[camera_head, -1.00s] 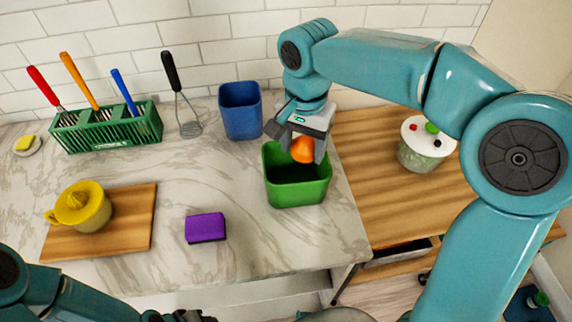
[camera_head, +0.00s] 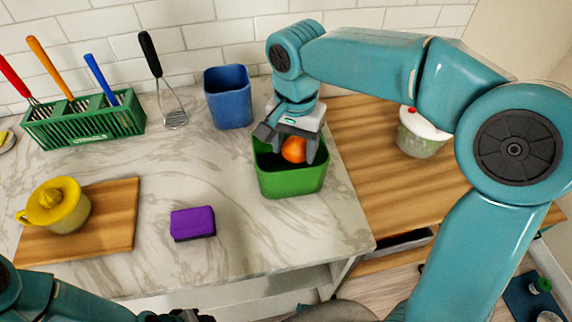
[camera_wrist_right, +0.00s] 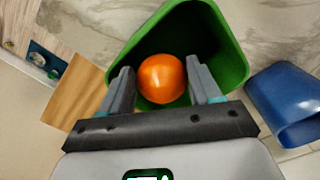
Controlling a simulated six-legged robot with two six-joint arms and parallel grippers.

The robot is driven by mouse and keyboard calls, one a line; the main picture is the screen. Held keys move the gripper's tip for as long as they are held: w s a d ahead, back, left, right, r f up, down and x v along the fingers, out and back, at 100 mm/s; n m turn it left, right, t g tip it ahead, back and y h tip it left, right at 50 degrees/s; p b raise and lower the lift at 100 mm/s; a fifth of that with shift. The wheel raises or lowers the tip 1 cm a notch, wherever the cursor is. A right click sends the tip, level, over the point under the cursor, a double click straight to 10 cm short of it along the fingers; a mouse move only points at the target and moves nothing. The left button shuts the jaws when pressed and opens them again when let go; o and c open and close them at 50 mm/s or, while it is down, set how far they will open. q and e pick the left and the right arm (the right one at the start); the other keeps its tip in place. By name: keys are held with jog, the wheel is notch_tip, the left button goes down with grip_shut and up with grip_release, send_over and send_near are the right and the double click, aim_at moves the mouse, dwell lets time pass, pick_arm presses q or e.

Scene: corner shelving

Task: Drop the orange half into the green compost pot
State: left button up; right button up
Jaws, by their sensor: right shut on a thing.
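The orange half (camera_head: 293,149) is held between the fingers of my right gripper (camera_head: 290,152), which is shut on it. It also shows in the right wrist view (camera_wrist_right: 162,78), its rounded orange side toward the camera. The green compost pot (camera_head: 292,182) stands on the marble counter near its right edge. The orange half and fingertips are over the pot's opening, around rim level; the wrist view shows the pot (camera_wrist_right: 232,50) behind them. Part of the left arm is at the lower left of the head view; the state of its gripper (camera_head: 180,316) is unclear at the bottom edge.
A blue pot (camera_head: 229,97) stands behind and left of the green pot. A purple sponge (camera_head: 192,223) lies in front left. A yellow juicer (camera_head: 56,205) sits on a wooden board (camera_head: 112,238). A green utensil rack (camera_head: 85,122) is at the back left. A white-lidded container (camera_head: 421,132) is right.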

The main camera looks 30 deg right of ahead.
jog(key=o, duration=1.1)
jog(key=shift+s+d+r, duration=0.1)
jog(key=shift+s+r, duration=0.05)
notch_tip(320, 180, up, 16)
jog(key=p, duration=0.3)
jog(key=shift+w+r, duration=0.1)
jog(key=shift+w, duration=0.1)
jog(key=shift+s, duration=0.2)
